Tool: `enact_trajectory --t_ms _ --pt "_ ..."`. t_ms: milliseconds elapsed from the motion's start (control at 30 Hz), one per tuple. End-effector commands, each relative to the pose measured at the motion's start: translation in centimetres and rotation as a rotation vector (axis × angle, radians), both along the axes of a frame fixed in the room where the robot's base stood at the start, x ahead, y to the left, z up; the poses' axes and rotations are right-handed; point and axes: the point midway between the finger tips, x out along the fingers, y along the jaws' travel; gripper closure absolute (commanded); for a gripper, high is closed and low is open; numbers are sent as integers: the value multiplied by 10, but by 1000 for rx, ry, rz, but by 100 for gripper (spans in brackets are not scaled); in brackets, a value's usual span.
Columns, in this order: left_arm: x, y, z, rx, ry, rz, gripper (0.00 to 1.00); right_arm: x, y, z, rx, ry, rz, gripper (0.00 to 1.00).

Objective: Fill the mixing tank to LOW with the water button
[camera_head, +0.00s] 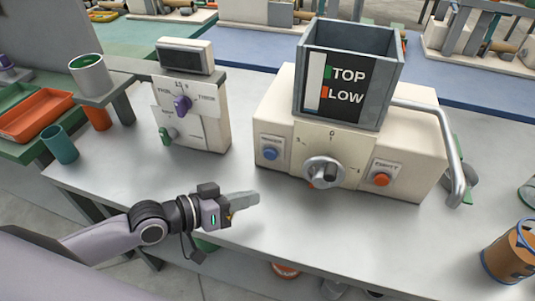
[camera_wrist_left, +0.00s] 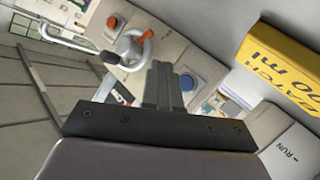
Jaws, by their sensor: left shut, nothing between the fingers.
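The mixing tank (camera_head: 385,50) is a grey open box on a cream machine. Its front has a dark panel with a green TOP mark, an orange LOW mark and a pale gauge strip (camera_head: 315,80). In the left wrist view the blue button (camera_wrist_left: 187,82) shows just right of the fingertips. My right gripper is not in view.
A round dial (camera_head: 324,172) and an orange button (camera_head: 381,180) sit right of the blue button. A second cream machine (camera_head: 190,110) stands left. The grey table (camera_head: 330,230) is clear in front.

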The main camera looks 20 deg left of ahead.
Motion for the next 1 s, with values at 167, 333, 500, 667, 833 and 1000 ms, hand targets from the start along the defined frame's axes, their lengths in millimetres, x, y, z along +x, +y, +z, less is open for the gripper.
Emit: enact_trajectory --t_ms 167,333,500,667,833,1000 --pt "0 0 0 2 -1 0 100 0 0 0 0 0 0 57" --pt "9 0 -3 2 -4 1 100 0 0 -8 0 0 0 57" --pt "30 -1 -4 2 -7 1 100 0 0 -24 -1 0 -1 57" --pt "53 -2 -5 2 -5 1 100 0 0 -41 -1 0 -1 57" --pt "73 -2 -4 3 -5 1 100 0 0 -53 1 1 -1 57" --pt "84 -3 -2 3 -3 0 100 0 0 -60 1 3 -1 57"
